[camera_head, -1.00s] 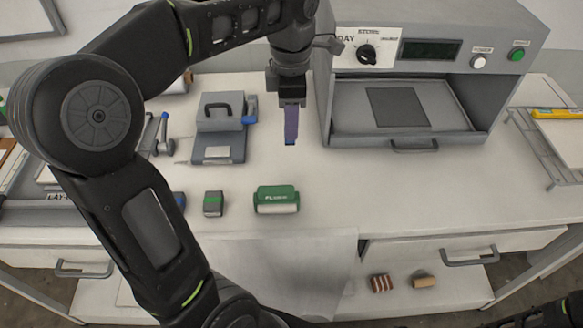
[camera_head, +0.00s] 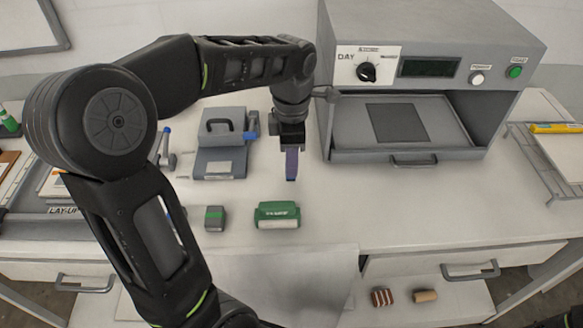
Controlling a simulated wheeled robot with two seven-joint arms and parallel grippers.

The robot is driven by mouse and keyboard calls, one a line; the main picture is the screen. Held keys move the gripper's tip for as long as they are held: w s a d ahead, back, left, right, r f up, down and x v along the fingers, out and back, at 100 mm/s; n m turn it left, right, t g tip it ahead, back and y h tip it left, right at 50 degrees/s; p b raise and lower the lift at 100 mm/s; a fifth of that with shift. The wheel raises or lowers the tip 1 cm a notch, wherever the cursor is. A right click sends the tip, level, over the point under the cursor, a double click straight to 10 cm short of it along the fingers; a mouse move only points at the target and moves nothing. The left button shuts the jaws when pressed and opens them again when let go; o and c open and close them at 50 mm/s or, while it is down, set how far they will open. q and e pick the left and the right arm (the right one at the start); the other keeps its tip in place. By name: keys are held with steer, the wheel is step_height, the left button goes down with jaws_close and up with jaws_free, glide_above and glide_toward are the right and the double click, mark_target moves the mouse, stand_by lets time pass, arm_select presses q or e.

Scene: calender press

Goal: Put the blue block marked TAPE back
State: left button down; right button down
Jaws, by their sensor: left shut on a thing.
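My left gripper (camera_head: 290,148) hangs over the white bench (camera_head: 330,208), between the grey clamp unit and the press. It is shut on a narrow blue-purple piece (camera_head: 291,165), which looks like the blue block and points downward. No TAPE marking can be read on it. My right gripper is not in view.
The grey press (camera_head: 408,155) with an open tray stands to the right. A grey block with a green band (camera_head: 214,218) sits left of the green block. The grey clamp unit (camera_head: 221,145) stands behind.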

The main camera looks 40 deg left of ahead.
arm_select(q)
steer(key=shift+f, duration=1.7)
steer(key=shift+f, duration=0.1)
steer(key=shift+f, duration=0.15)
steer(key=c, duration=1.1)
jaws_free()
steer(key=shift+o, duration=0.2)
step_height(320, 180, up, 13)
steer(key=shift+f+p, duration=0.15)
steer(key=shift+p, duration=0.2)
steer(key=shift+f, duration=0.1)
